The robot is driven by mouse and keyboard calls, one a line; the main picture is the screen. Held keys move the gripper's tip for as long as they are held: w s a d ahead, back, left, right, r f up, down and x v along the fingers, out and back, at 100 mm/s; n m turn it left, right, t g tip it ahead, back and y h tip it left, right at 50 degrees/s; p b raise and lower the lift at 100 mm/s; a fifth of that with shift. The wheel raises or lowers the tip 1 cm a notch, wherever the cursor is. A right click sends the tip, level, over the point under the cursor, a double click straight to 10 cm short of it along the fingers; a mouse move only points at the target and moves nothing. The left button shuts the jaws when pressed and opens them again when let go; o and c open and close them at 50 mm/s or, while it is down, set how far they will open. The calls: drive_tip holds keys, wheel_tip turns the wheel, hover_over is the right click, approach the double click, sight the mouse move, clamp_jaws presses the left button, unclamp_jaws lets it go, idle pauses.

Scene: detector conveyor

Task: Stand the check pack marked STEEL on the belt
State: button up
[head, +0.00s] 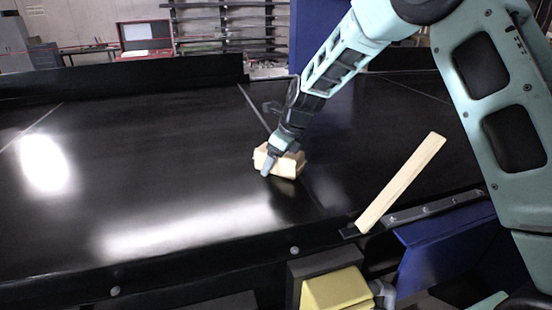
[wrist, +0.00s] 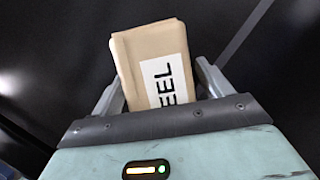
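The check pack is a tan block with a white label; in the wrist view the pack (wrist: 150,65) shows the black letters "EEL", the rest of the word being hidden behind my gripper. In the head view the pack (head: 288,164) is over the black belt (head: 160,150), near the middle, partly covered by my gripper (head: 275,166). In the wrist view my gripper's (wrist: 160,75) fingers are on either side of the pack, very close to its edges. I cannot tell whether both fingers press on it, or whether the pack touches the belt.
A pale slanted bar (head: 400,185) stands by the belt's near edge on the right. A yellow block (head: 335,288) is below that edge. A raised black wall (head: 120,78) runs along the far left side. The belt left of the pack is clear.

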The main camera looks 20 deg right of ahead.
drive_tip(key=b+v, duration=0.3)
drive_tip(key=v, duration=0.9)
drive_tip(key=shift+r, duration=0.15)
drive_tip(key=s+a+f+n+g, duration=0.1)
drive_tip(key=s+a+f+n, duration=0.1)
drive_tip(key=s+a+n, duration=0.5)
drive_tip(key=s+a+f+n+g, duration=0.1)
drive_tip(key=s+a+f+n, duration=0.15)
drive_tip(key=s+n, duration=0.75)
drive_tip(key=s+f+n+h, duration=0.1)
drive_tip(key=s+n, duration=0.5)
drive_tip(key=s+f+n, duration=0.2)
drive_tip(key=s+n, duration=0.4)
drive_tip(key=s, duration=0.1)
drive_tip(key=s+f+n+g+h, duration=0.1)
drive_tip(key=s+n, duration=0.4)
drive_tip(key=s, duration=0.2)
drive_tip(key=shift+s+d+f+n+h, duration=0.15)
drive_tip(key=shift+f+n+h, duration=0.15)
drive_tip(key=shift+f+n, duration=0.1)
